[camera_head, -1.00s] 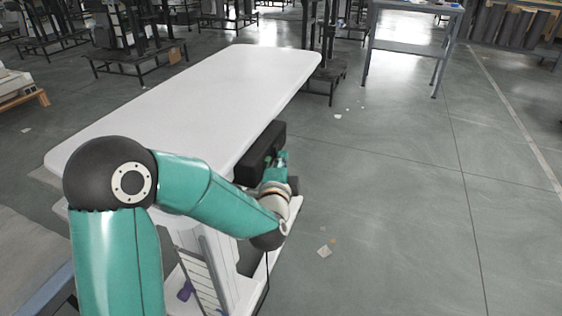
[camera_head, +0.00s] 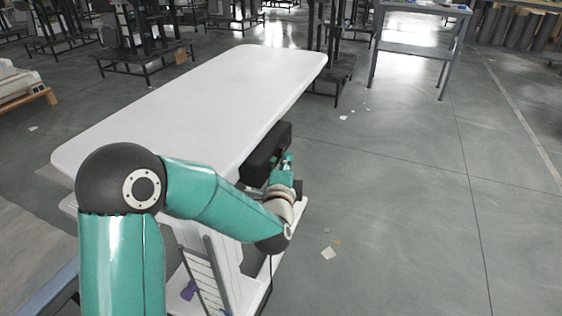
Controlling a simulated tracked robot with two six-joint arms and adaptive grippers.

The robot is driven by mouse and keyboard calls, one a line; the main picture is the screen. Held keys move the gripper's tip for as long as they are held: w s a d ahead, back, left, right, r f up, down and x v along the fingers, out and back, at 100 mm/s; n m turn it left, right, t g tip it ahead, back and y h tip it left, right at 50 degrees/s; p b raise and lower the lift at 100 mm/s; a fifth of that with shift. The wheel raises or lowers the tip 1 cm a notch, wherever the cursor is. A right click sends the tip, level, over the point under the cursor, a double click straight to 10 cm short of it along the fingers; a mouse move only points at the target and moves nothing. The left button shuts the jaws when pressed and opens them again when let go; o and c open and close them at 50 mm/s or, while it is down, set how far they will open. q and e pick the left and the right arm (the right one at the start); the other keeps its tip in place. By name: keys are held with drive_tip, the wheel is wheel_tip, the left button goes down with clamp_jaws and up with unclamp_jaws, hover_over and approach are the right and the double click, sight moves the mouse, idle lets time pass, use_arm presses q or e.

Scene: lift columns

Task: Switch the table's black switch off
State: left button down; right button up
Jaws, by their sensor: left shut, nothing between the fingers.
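A long white table (camera_head: 200,98) stands at left and centre. A black box (camera_head: 266,153) hangs under its right edge; the switch on it cannot be made out. My left arm reaches in from the lower left, and its teal left gripper (camera_head: 287,163) is beside the box's right side, near its lower part. The gripper is shut and holds nothing. Whether its fingertips touch the box cannot be told. My right gripper is not in view.
The table's white base shows below with a ladder-like rack (camera_head: 203,278) and a small purple item (camera_head: 188,291). Grey floor to the right is open, with a few scraps. A grey metal table (camera_head: 412,50) and dark frames stand behind.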

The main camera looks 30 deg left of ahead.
use_arm(q)
drive_tip(key=s+d+f+p, duration=0.1)
drive_tip(key=s+d, duration=0.6)
drive_tip(key=s, duration=0.1)
drive_tip(key=shift+s+d, duration=0.3)
drive_tip(key=shift+s, duration=0.1)
